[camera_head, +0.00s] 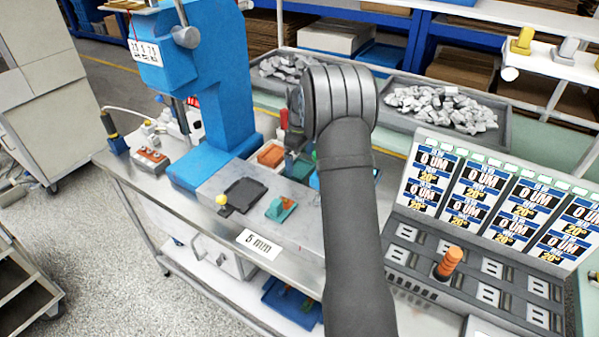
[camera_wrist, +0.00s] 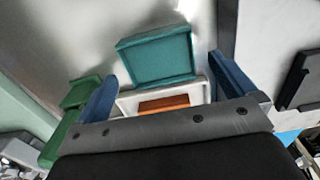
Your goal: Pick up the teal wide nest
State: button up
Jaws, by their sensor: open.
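The teal wide nest (camera_wrist: 157,55) is a shallow, square-cornered tray on the shiny metal bench top, just beyond my fingertips in the wrist view. In the head view a teal block (camera_head: 298,168), likely the same nest, shows partly behind my arm. My gripper (camera_wrist: 166,88) is open, its two blue fingers spread on either side. No nest is held between them. A white nest with an orange inside (camera_wrist: 165,103) lies nearer the gripper body, partly hidden by it. My gripper is mostly hidden by my arm in the head view.
A green block (camera_wrist: 62,128) lies left of the fingers in the wrist view. A blue press (camera_head: 215,90), a dark plate with a yellow knob (camera_head: 243,193) and a small teal-and-orange fixture (camera_head: 281,208) stand on the bench. A labelled rack (camera_head: 490,220) is at the right.

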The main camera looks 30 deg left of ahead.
aim_at(299, 170)
notch_tip(299, 170, down, 4)
jog(key=shift+w+a+r, duration=0.1)
jog(key=shift+a+r, duration=0.05)
jog(key=c, duration=1.1)
jog(key=shift+o, duration=0.2)
jog(key=shift+r, duration=0.1)
jog(key=shift+r, duration=0.1)
notch_tip(299, 170, up, 4)
jog(key=shift+r, duration=0.1)
jog(key=w+d+r, duration=0.1)
jog(key=d+r, duration=0.5)
jog(key=d, duration=0.5)
jog(key=s+a+r, duration=0.1)
jog(key=s+a, duration=0.7)
jog(key=s, duration=0.3)
jog(key=s+a+r, duration=0.2)
jog(key=s+a, duration=0.6)
jog(key=s, duration=0.3)
jog(key=shift+a+r, duration=0.25)
jog(key=shift+r, duration=0.05)
